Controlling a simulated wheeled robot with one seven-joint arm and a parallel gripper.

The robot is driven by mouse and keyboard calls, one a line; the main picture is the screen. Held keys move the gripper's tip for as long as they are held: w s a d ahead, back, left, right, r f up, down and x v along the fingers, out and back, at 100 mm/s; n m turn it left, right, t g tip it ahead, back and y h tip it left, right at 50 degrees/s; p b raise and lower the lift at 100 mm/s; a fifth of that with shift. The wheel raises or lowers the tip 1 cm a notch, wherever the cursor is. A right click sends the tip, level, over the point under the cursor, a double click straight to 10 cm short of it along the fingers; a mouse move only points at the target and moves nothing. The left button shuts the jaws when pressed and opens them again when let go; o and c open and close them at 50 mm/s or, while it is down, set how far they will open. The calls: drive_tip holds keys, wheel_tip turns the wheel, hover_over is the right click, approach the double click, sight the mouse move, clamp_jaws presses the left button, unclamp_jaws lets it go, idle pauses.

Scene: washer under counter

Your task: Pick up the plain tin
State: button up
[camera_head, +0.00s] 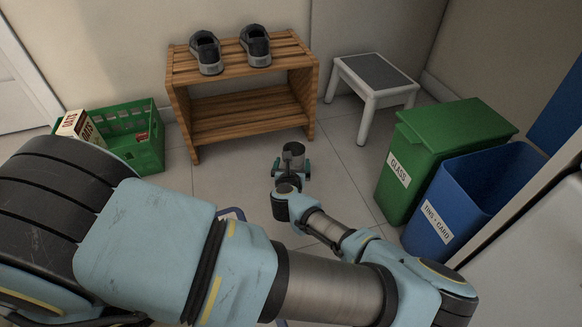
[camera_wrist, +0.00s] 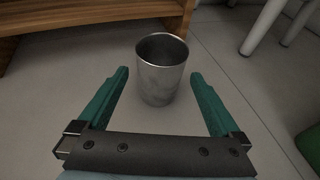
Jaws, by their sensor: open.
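The plain tin (camera_wrist: 160,82) is a bare grey metal can with an open top, standing upright on the tiled floor. In the head view the tin (camera_head: 293,155) is just beyond my gripper (camera_head: 291,172), in front of the wooden bench. In the wrist view my gripper (camera_wrist: 160,82) is open, with one green finger to the left of the tin and one to the right. Gaps show between the fingers and the tin. The tin's base is visible and nothing is held.
A wooden bench (camera_head: 243,131) with two shoes stands behind the tin. A white stool (camera_head: 374,82) is behind right. A green glass bin (camera_head: 443,150) and a blue tins-and-card bin (camera_head: 474,200) stand right. A green crate (camera_head: 147,155) with an oats box is left. Floor around the tin is clear.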

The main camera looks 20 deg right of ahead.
sight(295, 151)
drive_tip(key=b+x, duration=0.1)
drive_tip(key=x, duration=0.3)
drive_tip(key=shift+w+f, duration=0.15)
drive_tip(key=b+x, duration=0.3)
drive_tip(key=x, duration=0.2)
drive_tip(key=shift+d+b, duration=0.1)
drive_tip(key=shift+b, duration=0.25)
drive_tip(key=shift+w+d, duration=0.1)
drive_tip(key=c, duration=1.1)
